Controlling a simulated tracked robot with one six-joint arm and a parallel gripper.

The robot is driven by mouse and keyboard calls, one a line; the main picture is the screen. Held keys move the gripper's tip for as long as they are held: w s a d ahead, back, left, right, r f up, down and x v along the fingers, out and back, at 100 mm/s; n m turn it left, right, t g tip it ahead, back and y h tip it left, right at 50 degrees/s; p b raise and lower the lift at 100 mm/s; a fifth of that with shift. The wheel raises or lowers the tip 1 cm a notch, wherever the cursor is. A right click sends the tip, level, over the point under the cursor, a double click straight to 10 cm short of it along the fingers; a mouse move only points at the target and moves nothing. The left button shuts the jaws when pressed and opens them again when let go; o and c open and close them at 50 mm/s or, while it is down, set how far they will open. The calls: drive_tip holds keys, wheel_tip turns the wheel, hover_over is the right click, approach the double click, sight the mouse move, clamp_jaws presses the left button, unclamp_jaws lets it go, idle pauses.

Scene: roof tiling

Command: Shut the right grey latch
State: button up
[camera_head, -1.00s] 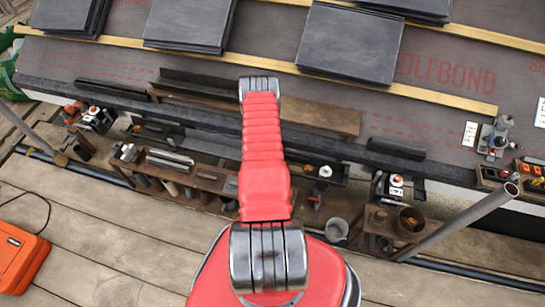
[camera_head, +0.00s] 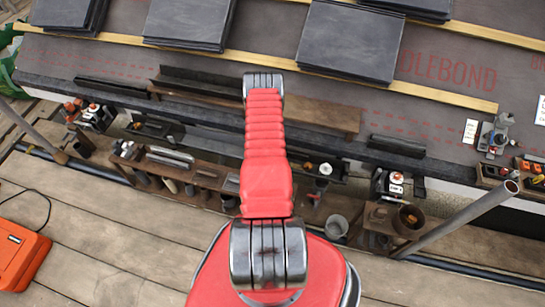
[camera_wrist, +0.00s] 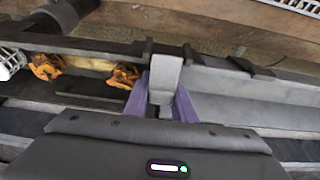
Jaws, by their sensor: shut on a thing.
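In the wrist view, my gripper (camera_wrist: 161,100) has its two purple fingers on either side of a grey latch (camera_wrist: 166,72) and is shut on it. The latch is a short pale grey bar standing up against a dark metal rail (camera_wrist: 95,47). Its lower end is partly hidden between the fingers. I cannot tell from this view how far the latch is turned. In the head view, my red arm hides the gripper and the latch.
Orange-brown crumpled pieces (camera_wrist: 46,67) lie left of the fingers in a dark trough. A grey channel (camera_wrist: 240,98) runs to the right. In the head view, a wooden bench (camera_head: 195,172) with tools, a bucket (camera_head: 336,227) and a slanted pole (camera_head: 460,218) stand below the roof edge.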

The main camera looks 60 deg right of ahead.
drive_tip(key=o, duration=0.7)
drive_tip(key=shift+w+d+r, duration=0.1)
drive_tip(key=shift+w, duration=0.15)
drive_tip(key=o, duration=0.4)
drive_tip(key=shift+s, duration=0.15)
drive_tip(key=shift+c, duration=0.2)
drive_tip(key=shift+v, duration=3.95)
